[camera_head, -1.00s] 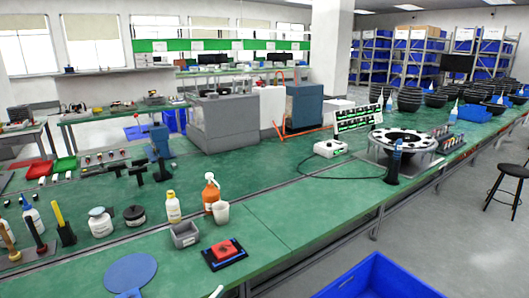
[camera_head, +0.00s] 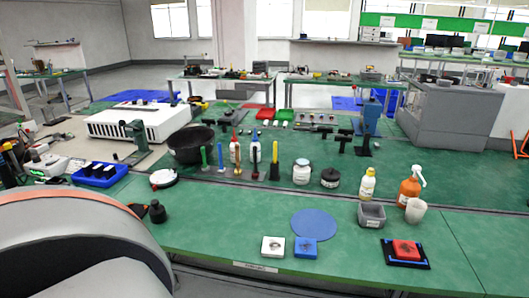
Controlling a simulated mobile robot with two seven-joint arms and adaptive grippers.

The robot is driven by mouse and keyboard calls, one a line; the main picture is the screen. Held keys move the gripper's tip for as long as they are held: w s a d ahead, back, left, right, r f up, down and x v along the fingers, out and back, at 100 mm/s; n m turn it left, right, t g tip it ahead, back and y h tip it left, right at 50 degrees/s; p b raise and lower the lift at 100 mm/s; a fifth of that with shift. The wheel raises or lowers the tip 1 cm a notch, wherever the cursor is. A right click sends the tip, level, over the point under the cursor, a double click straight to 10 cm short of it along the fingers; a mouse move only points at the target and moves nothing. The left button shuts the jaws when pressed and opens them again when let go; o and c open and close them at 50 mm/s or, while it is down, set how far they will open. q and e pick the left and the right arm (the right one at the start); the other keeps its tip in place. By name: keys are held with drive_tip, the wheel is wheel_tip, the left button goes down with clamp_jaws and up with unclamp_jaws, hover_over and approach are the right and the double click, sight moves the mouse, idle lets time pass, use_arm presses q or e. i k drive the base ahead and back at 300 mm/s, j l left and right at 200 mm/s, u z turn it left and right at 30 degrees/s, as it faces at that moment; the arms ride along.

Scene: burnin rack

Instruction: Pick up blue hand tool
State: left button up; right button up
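A slim upright tool with a blue handle (camera_head: 220,156) stands in a row of hand tools behind the front strip of the green bench. Beside it on the left is a green-handled tool (camera_head: 204,158). To its right stand an orange-brown one (camera_head: 238,159), a black one (camera_head: 255,160) and a yellow one (camera_head: 274,158). White bottles stand just behind the row. Neither of my grippers shows in the head view.
A black bowl (camera_head: 190,145) and a blue tray (camera_head: 100,175) lie left of the tools. A white jar (camera_head: 301,172), a black jar (camera_head: 330,177) and bottles stand to the right. A large grey rounded shape fills the lower left.

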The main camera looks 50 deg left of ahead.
sight(222, 170)
drive_tip(key=u, duration=1.8)
drive_tip(key=i+j, duration=0.1)
drive_tip(key=j, duration=0.35)
drive_tip(key=i+j, duration=0.1)
drive_tip(key=j, duration=0.35)
drive_tip(key=j+z, duration=0.45)
drive_tip(key=j, duration=0.35)
drive_tip(key=i+j, duration=0.05)
